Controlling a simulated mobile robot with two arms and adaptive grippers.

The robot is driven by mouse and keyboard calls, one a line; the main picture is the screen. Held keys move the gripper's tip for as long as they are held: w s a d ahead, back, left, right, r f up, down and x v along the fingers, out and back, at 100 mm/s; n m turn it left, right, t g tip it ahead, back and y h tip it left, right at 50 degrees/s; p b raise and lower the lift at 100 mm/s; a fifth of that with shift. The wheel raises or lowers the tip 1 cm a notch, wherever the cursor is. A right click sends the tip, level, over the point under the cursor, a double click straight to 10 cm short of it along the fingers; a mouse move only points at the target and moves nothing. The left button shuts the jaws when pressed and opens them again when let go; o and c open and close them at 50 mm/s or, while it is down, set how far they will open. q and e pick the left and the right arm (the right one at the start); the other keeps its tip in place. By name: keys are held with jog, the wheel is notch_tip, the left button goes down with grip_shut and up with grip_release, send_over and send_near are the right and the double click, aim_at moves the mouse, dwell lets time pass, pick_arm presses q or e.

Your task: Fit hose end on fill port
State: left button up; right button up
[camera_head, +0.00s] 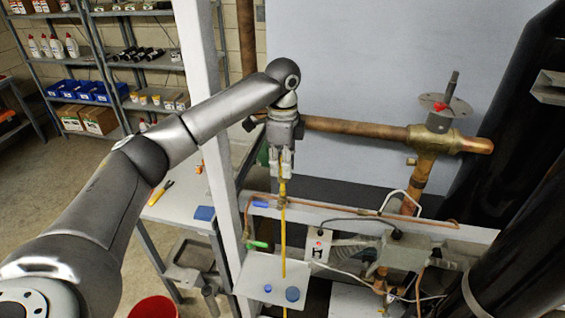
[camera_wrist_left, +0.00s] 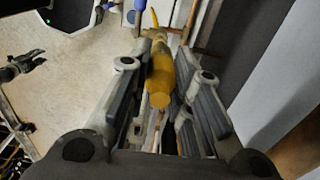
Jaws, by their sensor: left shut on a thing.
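My left gripper (camera_head: 284,172) points down in front of the rack and is shut on the yellow hose (camera_head: 284,230). The hose hangs straight down below the fingers, past the small grey shelf. In the left wrist view the thick yellow hose end (camera_wrist_left: 160,80) sits between the two fingers. I cannot tell for sure which fitting is the fill port; a brass valve body (camera_head: 432,141) with a stem stands on the copper pipe to the right, apart from the hose. A dark claw shape (camera_wrist_left: 24,67) at the left of the wrist view may be my right gripper; its jaws are unclear.
A copper pipe (camera_head: 355,127) runs right behind the gripper. Thin copper line, wires and a grey box (camera_head: 405,250) sit lower right. A small shelf (camera_head: 262,275) holds blue caps (camera_head: 292,294). A grey post (camera_head: 212,130) stands close left. Black cylinders fill the right side.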

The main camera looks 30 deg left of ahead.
pick_arm(q)
jog(key=shift+f, duration=0.2)
jog(key=shift+f, duration=0.2)
jog(key=shift+f, duration=0.25)
jog(key=shift+f, duration=0.9)
dwell(1.1)
jog(key=o, duration=1.4)
jog(key=shift+r, duration=4.05)
